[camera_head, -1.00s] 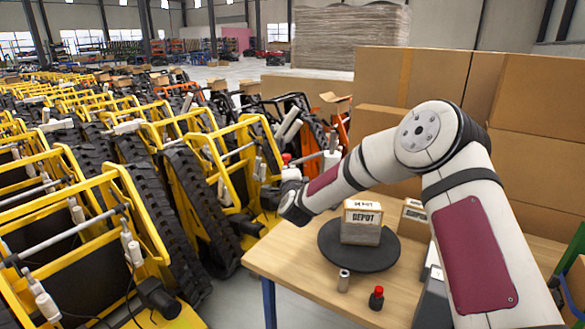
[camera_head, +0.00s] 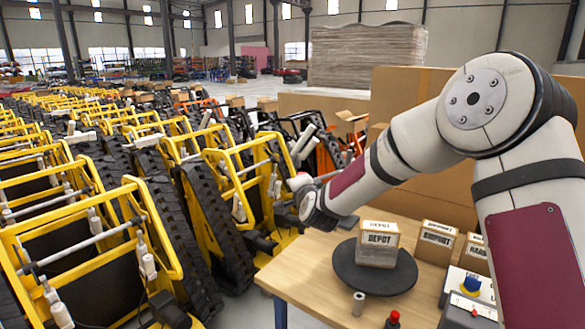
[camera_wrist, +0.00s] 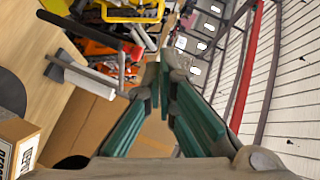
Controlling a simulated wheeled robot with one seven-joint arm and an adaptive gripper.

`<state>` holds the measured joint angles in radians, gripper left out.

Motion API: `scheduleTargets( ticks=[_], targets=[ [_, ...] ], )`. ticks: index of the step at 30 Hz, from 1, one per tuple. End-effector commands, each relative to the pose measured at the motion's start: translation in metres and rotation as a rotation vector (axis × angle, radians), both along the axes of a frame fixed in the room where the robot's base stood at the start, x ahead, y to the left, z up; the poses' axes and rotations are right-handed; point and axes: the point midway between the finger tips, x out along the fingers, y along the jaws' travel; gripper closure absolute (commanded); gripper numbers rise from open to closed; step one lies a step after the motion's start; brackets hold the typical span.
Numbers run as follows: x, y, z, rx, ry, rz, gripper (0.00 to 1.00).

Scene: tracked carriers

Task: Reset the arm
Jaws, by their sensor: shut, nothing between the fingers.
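My arm reaches in from the right of the head view, bent at the elbow, its wrist (camera_head: 312,206) to the left above the table's far left edge. My gripper (camera_wrist: 163,72) shows in the wrist view with its green-sided fingers together and empty. In the head view its fingers cannot be made out. A box marked DEPOT (camera_head: 378,243) stands on a round dark turntable (camera_head: 375,278), below and right of the wrist and apart from it. The box's corner also shows at the lower left of the wrist view (camera_wrist: 18,145).
The wooden table (camera_head: 300,275) also holds a grey cylinder (camera_head: 358,303), a red-capped bottle (camera_head: 393,320), labelled boxes (camera_head: 436,243) and a control box (camera_head: 470,300). Yellow tracked carriers (camera_head: 225,215) stand in rows at left. Large cardboard boxes (camera_head: 400,95) stand behind the table.

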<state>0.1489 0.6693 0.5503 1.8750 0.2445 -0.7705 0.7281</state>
Motion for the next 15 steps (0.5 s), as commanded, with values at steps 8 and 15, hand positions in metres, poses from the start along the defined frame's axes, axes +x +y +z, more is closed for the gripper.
scheduleTargets(
  ticks=[8,15],
  targets=[
    [-0.077,-0.011,0.055,-0.383,0.109,0.182,1.0],
    [-0.163,-0.049,0.083,-0.665,0.237,0.282,1.0]
  ],
)
